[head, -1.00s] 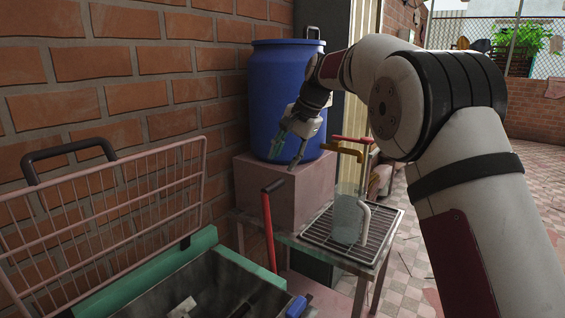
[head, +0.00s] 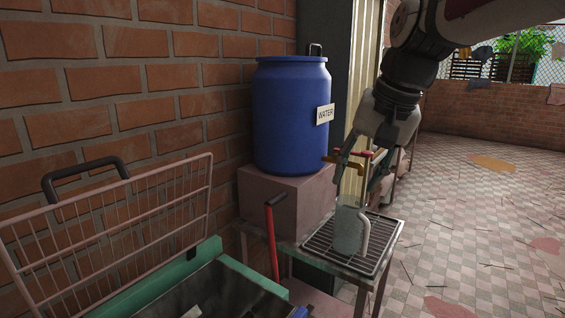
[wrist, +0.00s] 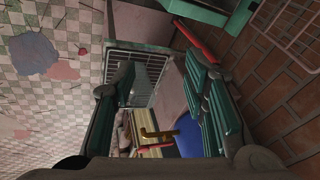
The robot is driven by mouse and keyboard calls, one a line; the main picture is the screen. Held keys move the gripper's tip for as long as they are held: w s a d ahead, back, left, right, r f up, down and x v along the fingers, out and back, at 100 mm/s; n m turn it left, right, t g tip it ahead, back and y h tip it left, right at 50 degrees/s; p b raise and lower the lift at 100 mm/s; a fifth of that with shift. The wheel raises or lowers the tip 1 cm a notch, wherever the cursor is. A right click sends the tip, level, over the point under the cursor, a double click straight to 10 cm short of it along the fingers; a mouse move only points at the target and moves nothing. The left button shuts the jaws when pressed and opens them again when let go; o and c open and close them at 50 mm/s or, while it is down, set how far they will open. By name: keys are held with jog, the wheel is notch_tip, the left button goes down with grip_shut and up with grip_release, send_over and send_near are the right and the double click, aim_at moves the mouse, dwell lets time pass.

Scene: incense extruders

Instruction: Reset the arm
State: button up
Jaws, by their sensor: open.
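My gripper (head: 357,172) is in the head view, to the right of the blue barrel and above the clear pitcher. Its fingers point down and are spread apart with nothing held between them. In the wrist view my gripper (wrist: 165,105) also shows open, with green-padded fingers. The pitcher (head: 346,228) has a pale handle and stands upright on a metal drain grate (head: 318,240). A brass tap (head: 330,159) with a red handle sits at the barrel's lower right, partly behind my fingers. The tap also shows between the fingers in the wrist view (wrist: 160,133).
The blue barrel (head: 290,115) with a WATER label stands on a pinkish block (head: 290,205) against the brick wall. A wire cart (head: 120,230) and a green-edged bin (head: 150,285) stand at the lower left. A red-handled lever (head: 271,240) rises beside the table. Open tiled floor (head: 475,220) lies right.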

jog(key=s+d+f+n+p, duration=0.1)
jog(key=s+d+f, duration=0.1)
jog(key=s, duration=0.6)
jog(key=s+d+f+n+h, duration=0.1)
jog(key=s+d+f, duration=0.1)
jog(key=s, duration=0.7)
jog(key=s+d+f+n+h+p, duration=0.1)
jog(key=s+d+f, duration=0.1)
jog(key=s, duration=0.6)
jog(key=shift+s+d+f+n+t+p, duration=0.2)
jog(key=shift+f+n+t+p, duration=0.15)
jog(key=shift+f, duration=0.5)
jog(key=shift+a, duration=0.1)
